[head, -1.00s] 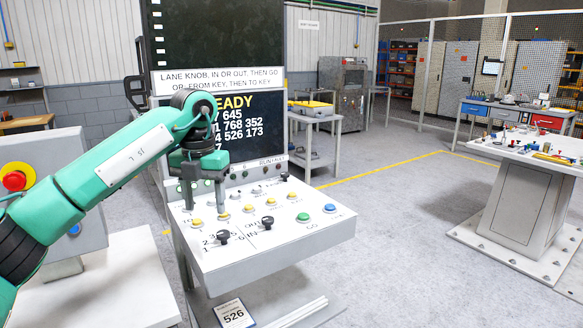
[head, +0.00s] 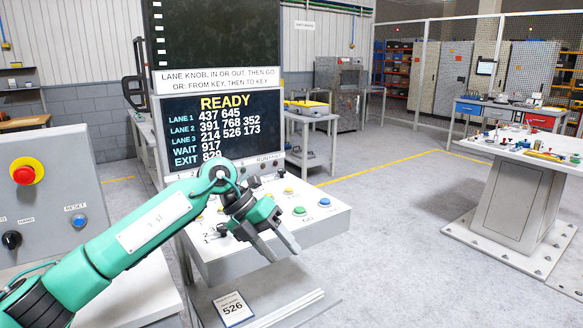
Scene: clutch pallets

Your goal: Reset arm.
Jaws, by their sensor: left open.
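My left arm comes in from the left in the head view. Its gripper (head: 283,250) is open and empty, fingers pointing down and right, in front of the sloped white control panel (head: 325,222). The arm hides part of the panel's knobs and buttons. A green button (head: 298,211), a blue button (head: 325,202) and a yellow button (head: 288,191) show beyond the gripper. The screen (head: 222,130) above reads READY, with lane 1, 2 and 3 numbers, WAIT 917 and EXIT 829. My right gripper is not in view.
A grey box with a red stop button (head: 23,175) and a blue RESET button (head: 79,220) stands at left. A card marked 526 (head: 233,309) lies below the panel. A white table (head: 520,152) with small parts is at right. The floor between is clear.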

